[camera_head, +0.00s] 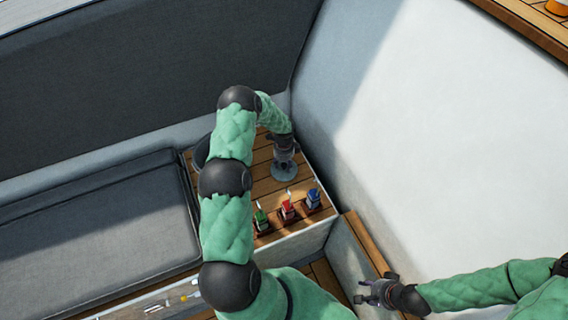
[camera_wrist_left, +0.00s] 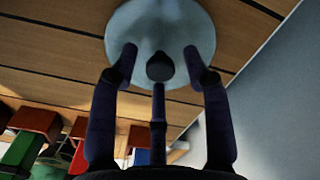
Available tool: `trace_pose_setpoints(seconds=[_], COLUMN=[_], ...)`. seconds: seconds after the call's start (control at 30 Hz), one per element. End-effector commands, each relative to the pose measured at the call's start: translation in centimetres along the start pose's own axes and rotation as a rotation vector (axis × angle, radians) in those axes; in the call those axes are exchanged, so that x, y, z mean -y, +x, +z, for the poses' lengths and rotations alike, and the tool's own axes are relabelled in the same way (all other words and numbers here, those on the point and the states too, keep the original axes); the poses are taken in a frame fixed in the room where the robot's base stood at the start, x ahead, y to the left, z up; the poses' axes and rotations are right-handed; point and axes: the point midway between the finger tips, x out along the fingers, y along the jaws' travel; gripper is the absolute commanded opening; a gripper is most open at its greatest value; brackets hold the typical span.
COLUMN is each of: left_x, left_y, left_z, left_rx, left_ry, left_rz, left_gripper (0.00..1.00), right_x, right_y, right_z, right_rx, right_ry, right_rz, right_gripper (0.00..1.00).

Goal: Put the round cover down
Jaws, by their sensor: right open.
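The round cover (camera_head: 284,173) is a pale grey-blue disc over the wooden slatted top, below my left gripper (camera_head: 285,152). In the left wrist view the cover (camera_wrist_left: 160,25) has a dark knob (camera_wrist_left: 160,67) at its middle. The left gripper's dark fingers (camera_wrist_left: 160,62) stand around the knob, with visible gaps on both sides, so it looks open. The cover appears flat on the slats or very close to them; I cannot tell exact contact. My right gripper (camera_head: 375,291) is open and empty at the lower right, away from the cover.
Green (camera_head: 261,219), red (camera_head: 288,209) and blue (camera_head: 313,199) items stand in a row near the front edge of the wooden top (camera_head: 262,186). A dark cushioned bench (camera_head: 95,235) lies left. A white wall (camera_head: 460,140) rises close on the right.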

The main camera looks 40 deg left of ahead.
Motion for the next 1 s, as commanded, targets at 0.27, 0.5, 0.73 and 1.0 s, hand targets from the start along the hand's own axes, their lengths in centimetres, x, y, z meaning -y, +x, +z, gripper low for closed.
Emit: trace_pose_setpoints(seconds=[0.27,0.5,0.73,1.0], left_x=[0.0,0.1,0.1,0.0], left_y=[-0.1,-2.7,-7.5,-11.4], left_z=[0.0,0.1,0.0,0.0], left_rx=[0.000,0.001,0.001,0.000], left_ry=[0.000,0.000,0.001,-0.001], left_rz=[0.000,-0.002,-0.003,-0.001], left_gripper=[0.49,0.49,0.49,0.49], right_x=[0.0,0.4,0.9,1.3], right_y=[-0.1,-1.1,-2.5,-3.6], right_z=[0.0,0.0,0.1,0.1], right_rx=[0.000,0.000,0.000,0.000], right_ry=[0.000,0.000,0.000,0.000], right_rz=[0.000,0.000,0.000,0.000], right_gripper=[0.40,0.40,0.40,0.40])
